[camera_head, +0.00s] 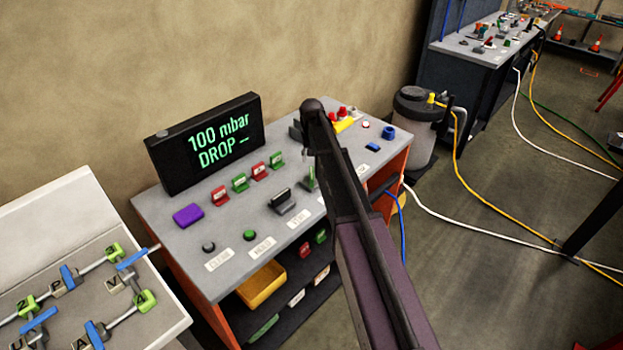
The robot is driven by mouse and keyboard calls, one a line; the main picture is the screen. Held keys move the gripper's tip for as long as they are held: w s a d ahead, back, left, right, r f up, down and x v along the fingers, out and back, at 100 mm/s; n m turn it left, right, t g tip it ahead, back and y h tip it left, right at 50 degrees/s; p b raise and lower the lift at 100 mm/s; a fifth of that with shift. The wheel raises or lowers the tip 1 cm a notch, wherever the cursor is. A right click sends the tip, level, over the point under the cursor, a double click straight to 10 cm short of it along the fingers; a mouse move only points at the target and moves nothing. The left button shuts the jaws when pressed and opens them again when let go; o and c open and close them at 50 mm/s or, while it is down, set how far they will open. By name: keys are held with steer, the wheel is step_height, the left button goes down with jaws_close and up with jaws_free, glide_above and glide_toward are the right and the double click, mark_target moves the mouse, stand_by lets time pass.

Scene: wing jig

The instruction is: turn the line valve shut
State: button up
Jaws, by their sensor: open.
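A white sloped panel (60,215) at the lower left carries several small valves on thin pipes, with blue levers and green blocks. One blue lever (132,259) is at the panel's upper right. Another blue lever (69,277) sits left of it, and a third (38,320) is lower left. My arm rises from the bottom right across the bench, well right of the panel. My gripper's jaws do not show.
A grey bench (190,250) holds a display (205,142) reading "100 mbar DROP –", a purple block (187,215), buttons and small levers. A yellow bin (262,285) is underneath. A canister (413,125) stands behind at right. Hoses (480,226) cross the floor.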

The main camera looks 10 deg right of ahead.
mark_target(312, 173)
steer(key=shift+f+b, duration=3.45)
steer(key=shift+f, duration=0.35)
jaws_close()
